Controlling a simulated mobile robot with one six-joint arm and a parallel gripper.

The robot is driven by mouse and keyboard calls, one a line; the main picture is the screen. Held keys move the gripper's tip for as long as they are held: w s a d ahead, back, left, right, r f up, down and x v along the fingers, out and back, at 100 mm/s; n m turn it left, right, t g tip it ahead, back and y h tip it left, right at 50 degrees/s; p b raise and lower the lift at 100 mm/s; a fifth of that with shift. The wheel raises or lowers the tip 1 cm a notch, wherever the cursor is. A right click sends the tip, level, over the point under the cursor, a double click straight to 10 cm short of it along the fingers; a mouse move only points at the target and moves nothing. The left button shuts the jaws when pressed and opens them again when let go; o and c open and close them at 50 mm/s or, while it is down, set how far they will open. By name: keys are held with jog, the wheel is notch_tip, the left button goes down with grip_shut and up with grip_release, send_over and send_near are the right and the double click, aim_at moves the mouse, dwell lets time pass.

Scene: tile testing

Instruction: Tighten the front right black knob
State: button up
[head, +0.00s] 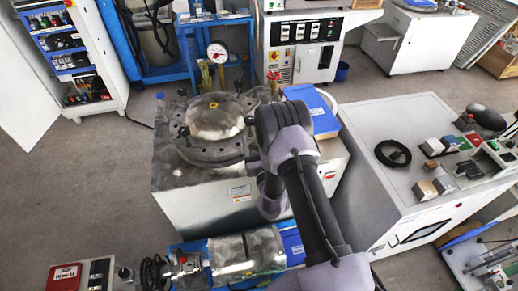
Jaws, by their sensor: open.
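A round metal lid (219,118) with a yellow centre sits on a bolted ring on top of a grey machine (207,196). A small black knob (183,131) shows at the left side of the ring. A dark knob-like part (249,119) shows at its right side, close beside my arm. My arm reaches up from the lower right and covers the front right of the machine top, so I cannot clearly make out the front right black knob. My gripper is not visible; it may be hidden behind my arm links.
A blue folder (314,111) lies behind my arm. A white bench (413,207) with a black cable coil (393,153) and small blocks stands at right. A motor-like unit (246,255) is in front. A pressure gauge (217,52) stands behind the lid. Floor is clear at left.

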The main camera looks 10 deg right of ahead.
jog(key=s, duration=0.5)
jog(key=shift+s, duration=0.4)
jog(key=n+g+y, duration=0.1)
jog(key=n+y, duration=0.4)
jog(key=y, duration=0.2)
send_near(253, 124)
jog(key=b+x, duration=0.3)
jog(key=x, duration=0.9)
jog(key=shift+a+f, duration=0.1)
jog(key=shift+c, duration=0.3)
